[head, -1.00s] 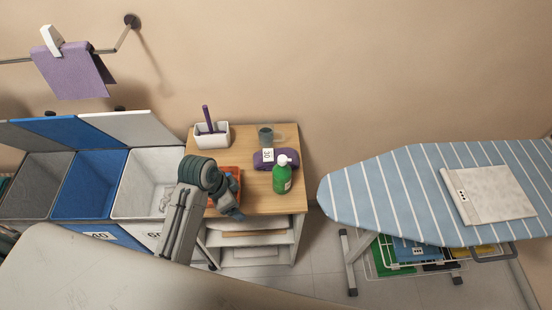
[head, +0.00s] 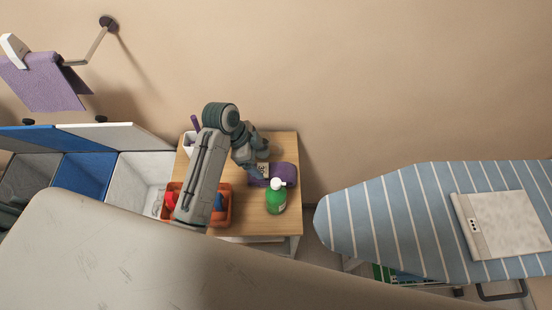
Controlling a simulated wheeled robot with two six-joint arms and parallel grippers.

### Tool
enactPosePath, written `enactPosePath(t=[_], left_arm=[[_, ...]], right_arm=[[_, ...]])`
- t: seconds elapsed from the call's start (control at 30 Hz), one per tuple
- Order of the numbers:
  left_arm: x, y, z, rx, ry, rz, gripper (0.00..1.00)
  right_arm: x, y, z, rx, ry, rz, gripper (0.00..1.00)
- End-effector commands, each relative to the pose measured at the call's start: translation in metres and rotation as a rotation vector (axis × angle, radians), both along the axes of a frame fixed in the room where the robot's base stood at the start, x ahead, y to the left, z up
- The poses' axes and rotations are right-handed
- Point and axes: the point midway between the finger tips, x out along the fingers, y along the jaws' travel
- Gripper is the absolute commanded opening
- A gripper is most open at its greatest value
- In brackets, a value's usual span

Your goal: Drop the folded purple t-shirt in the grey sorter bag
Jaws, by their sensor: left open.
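The folded purple t-shirt (head: 286,172) lies on the wooden side table with a white tag at its left end. My left gripper (head: 258,176) is open and points down at the tag end of the shirt; I cannot tell whether it touches. My gripper hides part of the shirt's left side. The grey sorter bag (head: 27,174) is the leftmost of the sorter's bags, its lower part cut off by a pale surface in front. My right gripper is not in view.
A green bottle (head: 276,196) stands close in front of the shirt. An orange basket (head: 227,212) and a white pen holder (head: 188,143) are on the table. Blue (head: 85,174) and white (head: 140,177) bags adjoin the grey one. A striped ironing board (head: 390,215) stands at right.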

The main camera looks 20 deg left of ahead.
Motion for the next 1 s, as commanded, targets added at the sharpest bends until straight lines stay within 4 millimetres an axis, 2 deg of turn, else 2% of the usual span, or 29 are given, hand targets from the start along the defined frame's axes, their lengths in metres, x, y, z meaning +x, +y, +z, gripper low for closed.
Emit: enactPosePath(t=[0.13,0.33,0.5,0.63,0.8,1.0], left_arm=[[0.001,-0.004,-0.008,-0.002,0.003,0.002,0.82],[0.003,-0.016,-0.037,-0.002,0.005,0.002,0.82],[0.005,-0.020,-0.051,0.001,0.002,0.001,0.82],[0.006,-0.023,-0.059,-0.001,0.004,0.002,0.82],[0.007,-0.029,-0.079,0.000,0.005,0.001,0.82],[0.009,-0.035,-0.099,0.001,0.001,0.002,0.82]], right_arm=[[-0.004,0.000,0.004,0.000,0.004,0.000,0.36],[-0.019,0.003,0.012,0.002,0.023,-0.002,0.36],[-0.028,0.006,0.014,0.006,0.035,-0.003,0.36],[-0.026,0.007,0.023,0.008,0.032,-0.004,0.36],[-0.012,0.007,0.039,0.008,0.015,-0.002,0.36],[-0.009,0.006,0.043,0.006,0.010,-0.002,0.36]])
